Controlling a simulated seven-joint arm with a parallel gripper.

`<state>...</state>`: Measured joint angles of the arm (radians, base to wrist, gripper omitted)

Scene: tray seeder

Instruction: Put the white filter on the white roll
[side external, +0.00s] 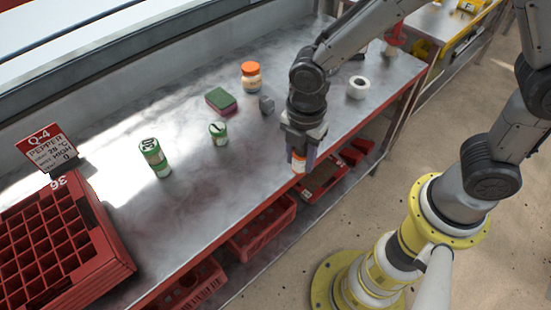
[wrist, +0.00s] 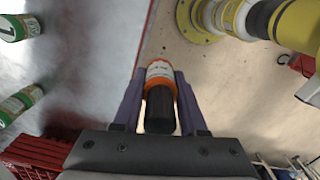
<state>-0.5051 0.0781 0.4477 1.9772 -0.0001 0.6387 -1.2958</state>
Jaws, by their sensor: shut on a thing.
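The white roll (side external: 357,89), a ring with a dark hole, lies on the metal bench to the right of my gripper. My gripper (side external: 300,155) points down near the bench's front edge. It is shut on a small cylinder (side external: 299,165) with orange bands and a white label. In the wrist view, my gripper (wrist: 160,95) has a purple finger on each side of this cylinder (wrist: 160,72), whose near part is black. I cannot tell whether this is the white filter; no other thing looks clearly like one. The roll is not in the wrist view.
A jar with an orange lid (side external: 251,75), a green and purple sponge (side external: 221,101), a grey piece (side external: 266,104) and two green cans (side external: 155,158) (side external: 218,133) stand left of my arm. A red seed tray (side external: 118,250) fills the bench's left end. Red crates (side external: 262,232) sit below the front edge.

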